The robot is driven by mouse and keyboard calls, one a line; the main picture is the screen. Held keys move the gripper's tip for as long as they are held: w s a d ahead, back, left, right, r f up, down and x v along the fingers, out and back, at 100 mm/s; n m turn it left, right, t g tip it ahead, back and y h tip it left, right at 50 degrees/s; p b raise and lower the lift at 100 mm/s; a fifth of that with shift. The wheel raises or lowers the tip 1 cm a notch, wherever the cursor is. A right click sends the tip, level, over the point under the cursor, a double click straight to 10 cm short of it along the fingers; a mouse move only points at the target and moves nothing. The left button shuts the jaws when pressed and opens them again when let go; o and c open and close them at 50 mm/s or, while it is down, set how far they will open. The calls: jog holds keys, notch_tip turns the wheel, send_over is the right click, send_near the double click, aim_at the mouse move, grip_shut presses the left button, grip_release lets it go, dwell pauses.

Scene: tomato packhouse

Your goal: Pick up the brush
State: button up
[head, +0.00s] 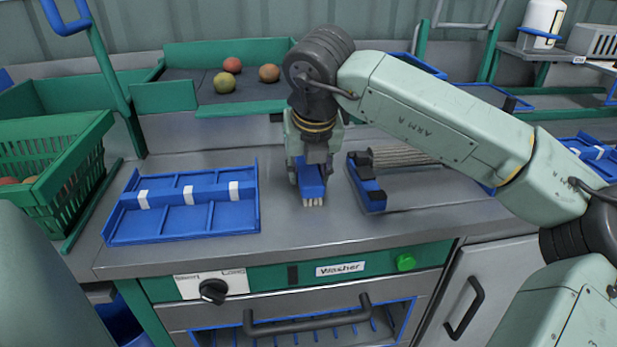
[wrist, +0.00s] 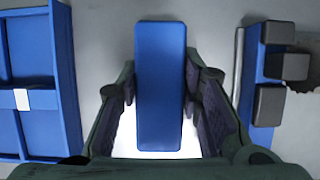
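The brush (head: 312,182) is a blue block with pale bristles on its underside. It is at the middle of the steel counter, between a blue divided tray and a blue rack. My gripper (head: 309,172) points down over it, with one finger on each side. In the wrist view the brush (wrist: 160,85) shows as a long blue rectangle between my fingertips (wrist: 160,88). Both fingertips appear to meet its long sides, so my gripper looks shut on it. Whether the bristles touch the counter is hard to tell.
The blue divided tray (head: 180,220) lies left on the counter (head: 280,245). The blue rack (head: 372,200) with black blocks is close on the right, beside a ridged grey roller (head: 402,156). Tomatoes (head: 226,82) lie behind. A green crate (head: 98,132) stands at the left.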

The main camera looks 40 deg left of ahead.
aim_at(307, 167)
jog(key=shift+s+f, duration=0.15)
jog(key=shift+f, duration=0.1)
jog(key=c, duration=0.5)
jog(key=shift+o, duration=0.2)
jog(key=shift+r, duration=0.15)
jog(key=shift+a+r+p, duration=0.1)
jog(key=shift+r+p, duration=0.1)
jog(key=shift+p, duration=0.35)
jog(key=shift+r+b, duration=0.25)
jog(key=shift+b, duration=0.05)
notch_tip(307, 167, up, 3)
jog(key=shift+f, duration=0.1)
jog(key=s+d+b, duration=0.1)
jog(key=s, duration=0.4)
jog(key=s+d+r+b, duration=0.1)
jog(key=s, duration=0.4)
jog(key=s+d+b, duration=0.1)
jog(key=s+d, duration=0.1)
jog(key=s, duration=0.3)
jog(key=shift+s+r, duration=0.15)
jog(key=shift+r, duration=0.15)
